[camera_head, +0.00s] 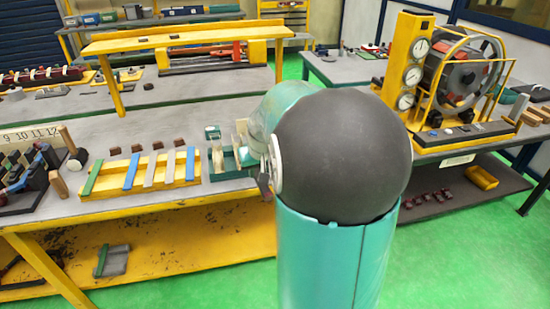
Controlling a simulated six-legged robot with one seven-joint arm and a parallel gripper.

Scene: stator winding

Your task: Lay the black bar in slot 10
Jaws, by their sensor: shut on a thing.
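My arm fills the middle and right of the head view. Its end, my gripper (264,187), shows only as a small dark part below the teal wrist, beside the green fixture; most of it is hidden behind my arm. It is shut on the black bar, whose outline I cannot separate from the dark fingers. At the far left a sign (30,136) reads 9 to 12, above a dark slotted block (20,190).
A green fixture (222,172) stands right of the rack. Several brown blocks (137,149) lie behind the rack. A wooden-handled mallet (72,147) stands left of them. A yellow overhead frame (180,37) spans the bench. A gauge stand and wheel machine (460,75) occupy the right table.

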